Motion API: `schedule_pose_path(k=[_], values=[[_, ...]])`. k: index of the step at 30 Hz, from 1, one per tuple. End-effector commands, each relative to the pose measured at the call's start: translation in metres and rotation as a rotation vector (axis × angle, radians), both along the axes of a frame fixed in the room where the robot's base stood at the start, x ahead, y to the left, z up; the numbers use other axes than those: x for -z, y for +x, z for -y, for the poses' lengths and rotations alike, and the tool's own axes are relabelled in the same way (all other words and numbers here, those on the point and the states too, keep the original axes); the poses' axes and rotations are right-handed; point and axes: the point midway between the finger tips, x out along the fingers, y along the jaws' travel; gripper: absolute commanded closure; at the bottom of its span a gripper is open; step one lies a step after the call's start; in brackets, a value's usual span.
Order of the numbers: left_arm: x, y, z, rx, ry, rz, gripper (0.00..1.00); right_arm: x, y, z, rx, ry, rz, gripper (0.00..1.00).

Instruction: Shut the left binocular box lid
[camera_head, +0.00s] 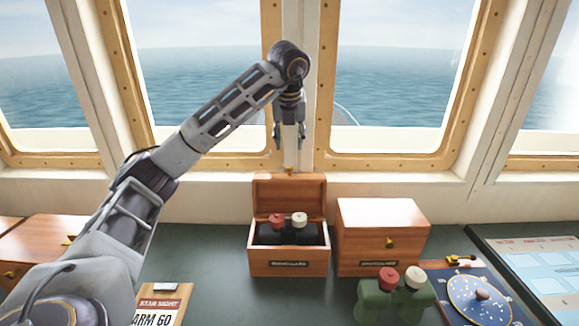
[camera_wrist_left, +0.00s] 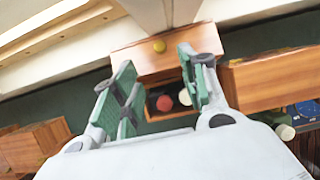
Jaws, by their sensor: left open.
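The open wooden binocular box (camera_head: 288,264) stands on the dark green counter. Its lid (camera_head: 290,193) is raised upright at the back, with a brass knob at its top edge. Dark binoculars (camera_head: 288,236) with one red and one cream eyepiece sit inside. My left gripper (camera_head: 290,140) hangs high above the lid, fingers pointing down, open and empty, in front of the window post. In the left wrist view, the lid (camera_wrist_left: 140,64) and its yellow knob (camera_wrist_left: 158,45) show beyond the spread fingers, which partly hide the box. My right gripper is not in view.
A closed wooden box (camera_head: 384,236) stands close to the right. Green binoculars (camera_head: 394,296) stand before it, beside a blue chart disc (camera_head: 476,296). A clipboard (camera_head: 160,306) lies front left, and another wooden box (camera_head: 42,250) stands far left, partly behind my arm.

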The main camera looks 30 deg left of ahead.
Motion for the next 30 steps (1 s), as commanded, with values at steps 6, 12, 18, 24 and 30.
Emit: schedule_pose_path(k=[6,12,18,24,30], values=[[0.016,0.005,-0.003,0.000,-0.001,-0.003,0.57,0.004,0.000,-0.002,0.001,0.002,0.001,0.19],[0.037,0.012,-0.008,0.000,0.000,-0.004,0.57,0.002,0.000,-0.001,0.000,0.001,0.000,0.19],[0.060,0.020,-0.013,0.000,0.000,-0.002,0.57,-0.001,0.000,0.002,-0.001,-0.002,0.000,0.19],[0.084,0.029,-0.019,0.000,0.000,-0.002,0.57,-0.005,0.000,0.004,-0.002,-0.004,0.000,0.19],[0.103,0.036,-0.023,0.001,0.000,-0.002,0.57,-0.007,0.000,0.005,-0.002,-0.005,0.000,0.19]])
